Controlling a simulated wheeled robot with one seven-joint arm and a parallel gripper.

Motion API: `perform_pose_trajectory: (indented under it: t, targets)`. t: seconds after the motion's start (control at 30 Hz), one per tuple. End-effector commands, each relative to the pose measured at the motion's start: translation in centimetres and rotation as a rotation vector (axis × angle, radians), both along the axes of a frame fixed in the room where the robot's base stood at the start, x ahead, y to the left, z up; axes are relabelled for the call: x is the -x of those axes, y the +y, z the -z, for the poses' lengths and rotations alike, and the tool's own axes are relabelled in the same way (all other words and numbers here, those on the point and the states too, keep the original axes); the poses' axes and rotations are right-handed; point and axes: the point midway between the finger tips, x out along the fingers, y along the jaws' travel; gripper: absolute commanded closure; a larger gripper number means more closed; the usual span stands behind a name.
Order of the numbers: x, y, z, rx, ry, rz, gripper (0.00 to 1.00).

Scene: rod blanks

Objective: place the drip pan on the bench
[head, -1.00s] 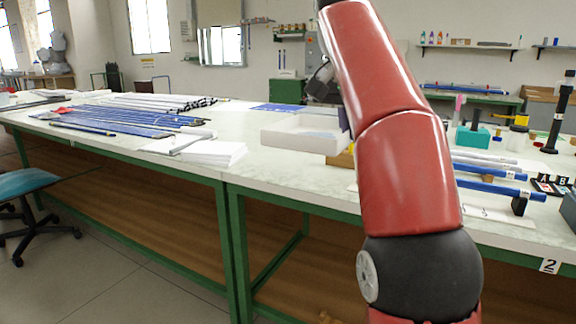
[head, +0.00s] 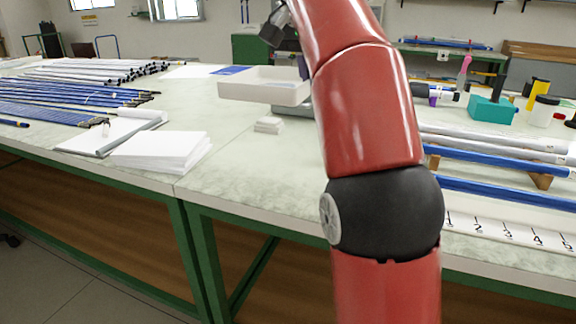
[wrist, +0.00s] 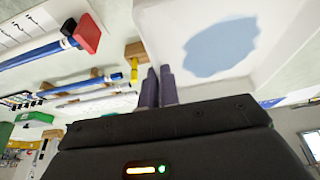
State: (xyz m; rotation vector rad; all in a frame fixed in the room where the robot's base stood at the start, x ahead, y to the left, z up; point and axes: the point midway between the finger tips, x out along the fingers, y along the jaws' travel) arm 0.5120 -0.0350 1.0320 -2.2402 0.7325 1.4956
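The drip pan is a shallow white tray (head: 262,92) with low walls, held level over the bench (head: 240,165) in the head view. Its inside (wrist: 175,30) shows a pale blue patch in the wrist view. My gripper (wrist: 159,85) has its two dark purple fingers close together at the pan's edge, with the pan's wall between them. In the head view, part of my gripper (head: 303,67) shows at the pan's right end, and my red arm hides the rest. The pan appears to be above the bench top; the exact gap is hard to tell.
A paper stack (head: 160,150) and a clipboard (head: 105,138) lie left of the pan, with blue rods (head: 70,105) beyond. A small white block (head: 269,125) sits below the pan. More rods, a numbered strip (head: 508,233) and a teal block (head: 488,110) are at right. The front middle is bare.

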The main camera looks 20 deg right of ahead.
Motion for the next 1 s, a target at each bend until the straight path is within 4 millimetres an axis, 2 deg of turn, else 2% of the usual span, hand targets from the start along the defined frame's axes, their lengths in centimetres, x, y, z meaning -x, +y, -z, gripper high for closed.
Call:
perform_pose_trajectory:
  t: [0.17,0.37,0.6,0.7,0.9,1.0]
  targets:
    - [0.3,0.0,2.3,0.000,0.003,-0.001,1.00]
    - [0.2,0.0,6.1,0.000,0.003,-0.001,1.00]
    - [0.2,0.1,12.2,-0.001,0.003,-0.003,1.00]
    - [0.2,0.1,14.0,-0.002,0.001,-0.001,1.00]
    - [0.1,0.0,15.6,0.000,0.000,-0.001,1.00]
    - [0.1,0.0,17.0,0.000,0.001,-0.002,1.00]
